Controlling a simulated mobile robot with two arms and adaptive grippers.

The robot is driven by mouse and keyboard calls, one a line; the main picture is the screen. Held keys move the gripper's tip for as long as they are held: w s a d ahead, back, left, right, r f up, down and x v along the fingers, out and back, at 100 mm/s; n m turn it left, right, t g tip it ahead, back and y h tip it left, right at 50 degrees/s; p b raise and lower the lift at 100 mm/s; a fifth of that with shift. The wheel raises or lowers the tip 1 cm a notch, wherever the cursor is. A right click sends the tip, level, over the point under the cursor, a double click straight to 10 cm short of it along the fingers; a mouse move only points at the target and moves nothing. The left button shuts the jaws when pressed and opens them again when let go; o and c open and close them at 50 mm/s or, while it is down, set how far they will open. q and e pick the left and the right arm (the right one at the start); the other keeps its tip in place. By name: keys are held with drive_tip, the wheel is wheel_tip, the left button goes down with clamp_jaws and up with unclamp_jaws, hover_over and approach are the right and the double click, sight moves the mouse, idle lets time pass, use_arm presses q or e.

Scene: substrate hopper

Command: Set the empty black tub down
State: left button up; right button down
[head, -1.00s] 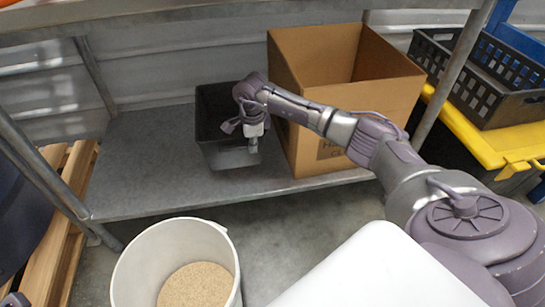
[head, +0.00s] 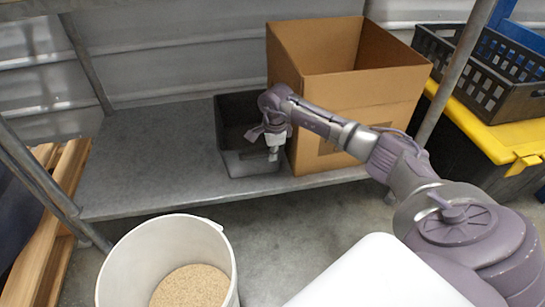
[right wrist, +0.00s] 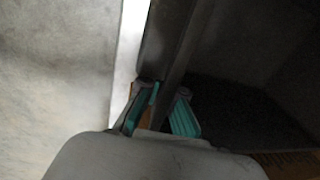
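The black tub (head: 233,135) is on the grey lower shelf, upright and close against the left side of the cardboard box. I cannot tell whether its base fully rests on the shelf. Its inside is dark, and I see nothing in it. My right gripper (head: 273,153) points down at the tub's right front part. In the right wrist view its teal-padded fingers (right wrist: 166,112) sit on either side of the tub's wall (right wrist: 172,55), shut on it. The contact is dim and partly hidden by the gripper body. My left gripper is not in view.
The cardboard box (head: 370,105) stands open to the tub's right. The shelf (head: 150,150) is clear to the left. A white bucket (head: 112,270) with grainy substrate stands in front. A black crate (head: 500,95) on a yellow lid is at right; shelf posts flank the space.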

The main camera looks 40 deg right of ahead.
drive_tip(key=shift+r, duration=0.15)
drive_tip(key=c, duration=1.7)
unclamp_jaws()
drive_tip(key=shift+c, duration=0.2)
drive_tip(key=o, duration=0.4)
